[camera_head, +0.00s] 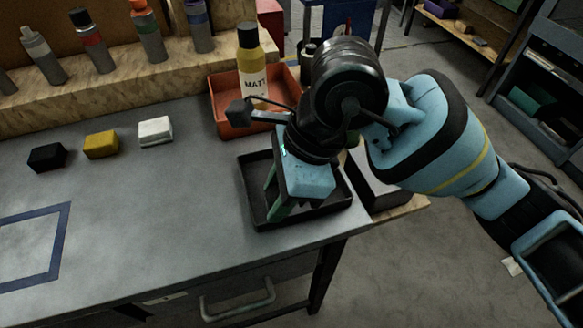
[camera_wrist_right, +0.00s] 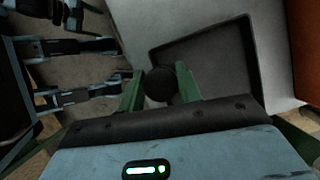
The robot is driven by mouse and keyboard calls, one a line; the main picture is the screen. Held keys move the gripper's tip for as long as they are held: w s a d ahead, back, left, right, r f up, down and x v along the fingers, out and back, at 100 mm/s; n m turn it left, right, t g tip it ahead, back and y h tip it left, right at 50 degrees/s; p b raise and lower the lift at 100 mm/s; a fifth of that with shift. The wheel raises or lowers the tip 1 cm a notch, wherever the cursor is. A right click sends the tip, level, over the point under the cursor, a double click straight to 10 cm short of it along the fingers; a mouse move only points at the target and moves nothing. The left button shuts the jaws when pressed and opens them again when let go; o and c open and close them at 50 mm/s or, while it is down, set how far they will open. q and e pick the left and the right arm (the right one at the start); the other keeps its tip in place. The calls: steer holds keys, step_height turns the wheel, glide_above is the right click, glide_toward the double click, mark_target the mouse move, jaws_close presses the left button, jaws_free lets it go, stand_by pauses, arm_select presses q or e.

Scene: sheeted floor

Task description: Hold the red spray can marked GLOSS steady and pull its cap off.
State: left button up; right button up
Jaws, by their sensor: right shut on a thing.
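My right gripper (camera_head: 279,208) points down over a black tray (camera_head: 331,207) at the table's right corner. In the right wrist view its green fingers (camera_wrist_right: 160,88) are shut on a small dark round thing (camera_wrist_right: 160,83), which looks like a black cap. No red can shows under it. The tray (camera_wrist_right: 251,62) lies beyond the fingers; whether the cap touches it I cannot tell. I can read GLOSS on no can in view. A yellow can marked MATT (camera_head: 254,80), with a black top, stands upright in a red-orange bin (camera_head: 228,123). My left gripper is out of view.
Black (camera_head: 47,157), yellow (camera_head: 100,145) and white (camera_head: 156,131) blocks lie on the grey table. Several bottles stand on a wooden ledge (camera_head: 140,82) behind; one has a red band (camera_head: 92,39). A blue-outlined square (camera_head: 63,240) marks the left front. The table's middle is clear.

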steer(key=w, duration=0.2)
steer(key=w+d, duration=0.1)
steer(key=w, duration=0.2)
steer(key=w+d, duration=0.1)
steer(key=w, duration=0.1)
steer(key=shift+w+f, duration=0.2)
steer(key=shift+f, duration=1.95)
steer(key=shift+f, duration=0.15)
steer(key=o, duration=1.1)
